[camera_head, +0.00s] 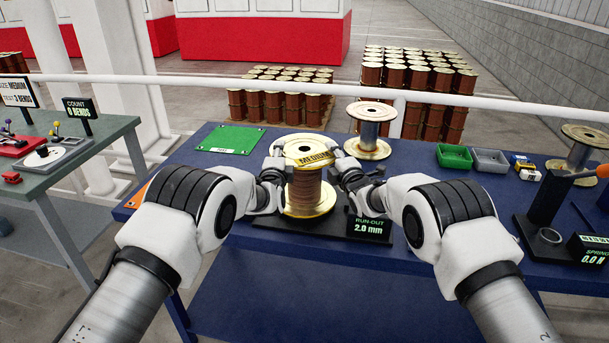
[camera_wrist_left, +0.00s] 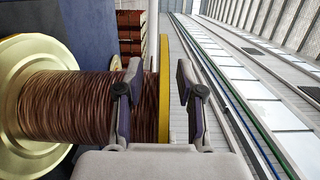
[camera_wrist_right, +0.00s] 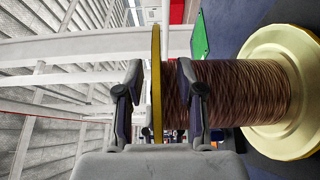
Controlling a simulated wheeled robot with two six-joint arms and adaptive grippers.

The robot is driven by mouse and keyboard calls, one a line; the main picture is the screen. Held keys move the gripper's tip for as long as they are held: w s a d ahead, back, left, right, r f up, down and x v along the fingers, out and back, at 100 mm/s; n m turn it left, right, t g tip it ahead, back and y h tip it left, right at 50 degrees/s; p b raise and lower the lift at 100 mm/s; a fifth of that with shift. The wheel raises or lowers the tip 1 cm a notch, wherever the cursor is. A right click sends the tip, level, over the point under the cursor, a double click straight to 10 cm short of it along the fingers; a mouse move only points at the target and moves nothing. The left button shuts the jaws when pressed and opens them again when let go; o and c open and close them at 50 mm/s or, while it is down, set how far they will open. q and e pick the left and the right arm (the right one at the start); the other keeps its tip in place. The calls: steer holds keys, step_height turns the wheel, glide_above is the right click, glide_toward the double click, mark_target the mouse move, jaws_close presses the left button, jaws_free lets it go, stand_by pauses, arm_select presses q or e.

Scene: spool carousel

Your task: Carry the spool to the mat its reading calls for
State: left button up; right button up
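The spool (camera_head: 306,190) stands upright on the dark run-out stand (camera_head: 276,238), wound with brown wire, its top flange labelled MEDIUM. The stand's display (camera_head: 370,226) reads RUN-OUT 2.0 mm. My left gripper (camera_head: 272,172) is at the spool's left and my right gripper (camera_head: 345,170) at its right. In the left wrist view (camera_wrist_left: 160,100) and the right wrist view (camera_wrist_right: 160,100), the fingers straddle the yellow top flange with gaps on both sides, so both are open. A green mat (camera_head: 230,138) lies behind left; part of an orange mat (camera_head: 138,194) shows at the left edge.
A silver spool (camera_head: 372,130) stands behind right and another (camera_head: 582,148) at far right. Green (camera_head: 454,157) and grey (camera_head: 489,160) bins sit at the back. A spring tester (camera_head: 545,205) stands right. The blue table (camera_head: 440,215) has bare space before it.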

arm_select(q)
steer(key=shift+r, duration=0.1)
jaws_close()
arm_select(e)
steer(key=shift+r, duration=0.1)
jaws_close()
